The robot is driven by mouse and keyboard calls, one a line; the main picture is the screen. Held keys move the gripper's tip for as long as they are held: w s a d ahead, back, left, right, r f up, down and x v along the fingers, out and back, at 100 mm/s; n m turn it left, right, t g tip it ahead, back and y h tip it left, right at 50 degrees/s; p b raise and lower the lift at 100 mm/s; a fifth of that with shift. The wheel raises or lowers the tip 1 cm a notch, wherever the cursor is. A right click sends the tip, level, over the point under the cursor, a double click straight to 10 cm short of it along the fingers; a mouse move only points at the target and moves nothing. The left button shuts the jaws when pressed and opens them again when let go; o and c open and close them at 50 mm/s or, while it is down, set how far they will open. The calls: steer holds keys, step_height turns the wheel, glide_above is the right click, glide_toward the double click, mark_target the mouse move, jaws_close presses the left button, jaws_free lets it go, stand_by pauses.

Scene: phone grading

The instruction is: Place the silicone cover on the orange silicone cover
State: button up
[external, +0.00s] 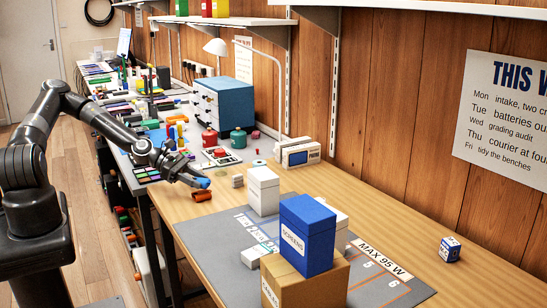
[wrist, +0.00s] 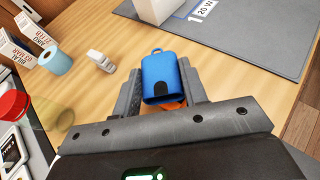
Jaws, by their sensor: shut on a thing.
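My gripper (external: 198,180) is shut on a blue silicone cover (external: 205,183), which has a small loop at one end. In the wrist view the blue cover (wrist: 158,72) sits between the two fingers. The orange silicone cover (external: 202,195) lies on the wooden bench just below the gripper. In the wrist view only a sliver of the orange cover (wrist: 176,105) shows under the blue one, and the rest is hidden. The blue cover appears held close above the orange one; I cannot tell whether they touch.
A grey mat (external: 225,250) carries white boxes, a blue box (external: 307,235) and a brown box to the right. A small white block (external: 238,181) stands nearby. In the wrist view, a blue roll (wrist: 55,61) and a red-lidded jar (wrist: 12,104) are at left. Bare wood surrounds the covers.

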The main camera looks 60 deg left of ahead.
steer(key=shift+f, duration=0.95)
steer(key=shift+f, duration=0.1)
steer(key=o, duration=0.9)
steer(key=shift+o, duration=0.2)
steer(key=shift+s+a+r, duration=0.1)
steer(key=shift+r, duration=0.1)
steer(key=v, duration=1.1)
steer(key=shift+s+a, duration=0.25)
steer(key=shift+s, duration=0.05)
